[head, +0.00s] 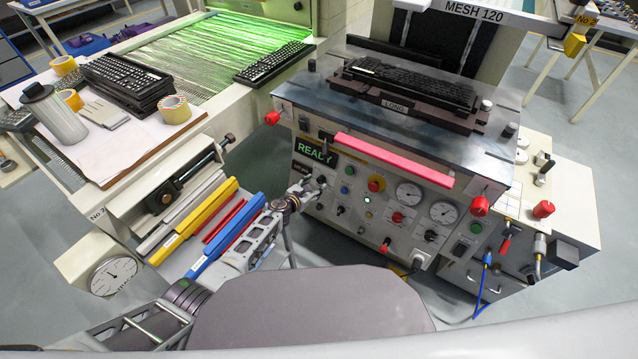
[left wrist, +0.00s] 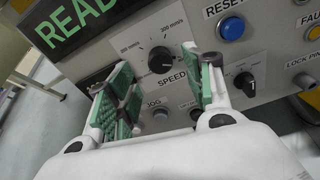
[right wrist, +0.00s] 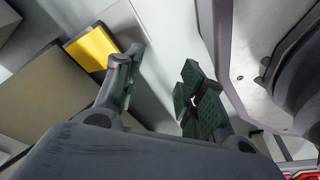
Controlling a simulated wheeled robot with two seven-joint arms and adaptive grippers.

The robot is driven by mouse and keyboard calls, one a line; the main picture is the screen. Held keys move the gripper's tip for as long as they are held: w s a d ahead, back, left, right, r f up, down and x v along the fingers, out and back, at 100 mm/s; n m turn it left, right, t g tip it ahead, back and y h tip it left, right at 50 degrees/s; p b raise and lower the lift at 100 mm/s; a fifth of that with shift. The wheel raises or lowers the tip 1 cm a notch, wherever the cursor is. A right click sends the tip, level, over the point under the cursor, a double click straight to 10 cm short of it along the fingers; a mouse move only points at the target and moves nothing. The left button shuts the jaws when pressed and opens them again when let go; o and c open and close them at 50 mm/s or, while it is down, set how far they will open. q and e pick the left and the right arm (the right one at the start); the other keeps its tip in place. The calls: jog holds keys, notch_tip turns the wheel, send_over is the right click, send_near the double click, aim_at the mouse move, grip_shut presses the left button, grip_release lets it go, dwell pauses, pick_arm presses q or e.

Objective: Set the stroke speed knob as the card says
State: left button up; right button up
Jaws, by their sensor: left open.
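The stroke speed knob (left wrist: 160,60) is a round black knob on the grey front panel, above the word SPEED. Its scale has mm/s labels at the upper left and upper right; I cannot tell its exact setting. My left gripper (left wrist: 158,88) is open, with green-padded fingers on either side of the knob in the picture; contact is not visible. My right gripper (right wrist: 165,82) is open and empty, away from the panel. I see no card with readable settings.
A blue RESET button (left wrist: 232,27) and a second black knob (left wrist: 246,84) sit right of the speed knob. A red-pink bar (head: 394,160) juts out above the panel. A side table (head: 98,165) holds tape rolls and keyboards.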

aim_at(319, 181)
pick_arm(q)
jog(key=shift+w+d+f+b, duration=0.2)
jog(key=shift+w+d+b, duration=0.1)
jog(key=shift+w+b, duration=0.15)
jog(key=shift+b+x, duration=0.6)
jog(key=shift+x, duration=0.2)
jog(key=shift+w+d+f+b, duration=0.25)
jog(key=shift+w+d+b, duration=0.1)
jog(key=shift+w+b, duration=0.15)
jog(key=shift+w+d+f+b, duration=0.15)
jog(key=shift+w+d+b, duration=0.15)
jog(key=shift+b, duration=0.1)
pick_arm(e)
jog(key=w+a+r, duration=0.4)
jog(key=r, duration=0.6)
jog(key=shift+a+g, duration=0.15)
jog(key=shift+g, duration=0.15)
jog(key=shift+r, duration=0.1)
pick_arm(q)
jog(key=c, duration=1)
jog(key=shift+c, duration=0.2)
